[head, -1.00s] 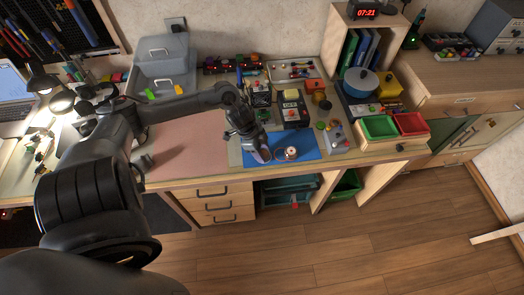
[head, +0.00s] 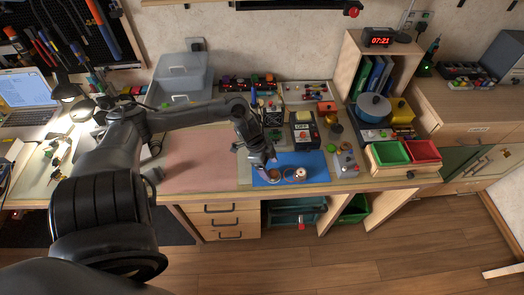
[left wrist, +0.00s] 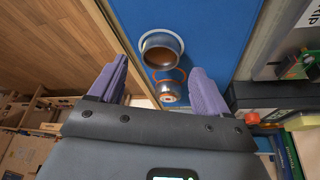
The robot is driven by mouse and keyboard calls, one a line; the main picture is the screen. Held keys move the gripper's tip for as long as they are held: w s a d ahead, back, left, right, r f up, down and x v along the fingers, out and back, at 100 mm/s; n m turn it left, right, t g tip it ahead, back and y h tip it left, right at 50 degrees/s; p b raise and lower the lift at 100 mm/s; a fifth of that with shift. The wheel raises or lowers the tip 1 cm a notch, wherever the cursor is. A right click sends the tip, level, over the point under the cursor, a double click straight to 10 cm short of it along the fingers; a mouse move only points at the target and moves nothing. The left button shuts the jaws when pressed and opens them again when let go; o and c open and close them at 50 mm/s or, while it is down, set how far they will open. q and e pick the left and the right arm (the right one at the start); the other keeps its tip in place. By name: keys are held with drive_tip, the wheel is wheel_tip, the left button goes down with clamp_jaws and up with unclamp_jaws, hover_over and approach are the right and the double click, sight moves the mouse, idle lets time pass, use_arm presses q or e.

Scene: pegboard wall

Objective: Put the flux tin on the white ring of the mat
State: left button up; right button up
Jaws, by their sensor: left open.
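The flux tin (head: 274,173), a small round metal tin with a brown top, stands on the left part of the blue mat (head: 318,161). In the left wrist view the tin (left wrist: 160,54) stands at the white ring (left wrist: 147,36), whose band shows around its far side; the near side is hidden. My left gripper (head: 264,160) is close above the tin in the head view. In the left wrist view its two purple fingers (left wrist: 160,78) are apart, with nothing held between them. My right gripper is not in view.
A black device (head: 303,131) stands behind. Green and red bins (head: 391,153) are to the right. The pink mat (head: 200,160) is clear.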

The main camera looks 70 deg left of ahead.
use_arm(q)
drive_tip(key=p+v, duration=0.3)
drive_tip(key=v, duration=0.5)
drive_tip(key=d+f, duration=0.1)
drive_tip(key=d, duration=0.1)
drive_tip(key=d+f+t, duration=0.1)
drive_tip(key=d+f, duration=0.1)
drive_tip(key=d+f+t+y, duration=0.1)
drive_tip(key=d, duration=0.1)
drive_tip(key=shift+w+f, duration=0.25)
drive_tip(key=shift+f, duration=0.05)
drive_tip(key=s+d+r+n+y, duration=0.1)
drive_tip(key=s+d+r+n, duration=0.1)
drive_tip(key=d, duration=0.8)
drive_tip(key=s+d+r+n+g, duration=0.1)
drive_tip(key=s+d+n, duration=0.3)
drive_tip(key=d, duration=0.7)
drive_tip(key=shift+s+r+g+y, duration=0.3)
drive_tip(key=shift+s+r+y, duration=0.15)
drive_tip(key=shift+s, duration=0.75)
wheel_tip(320, 180, up, 30)
drive_tip(key=p, duration=3)
drive_tip(key=shift+r, duration=0.1)
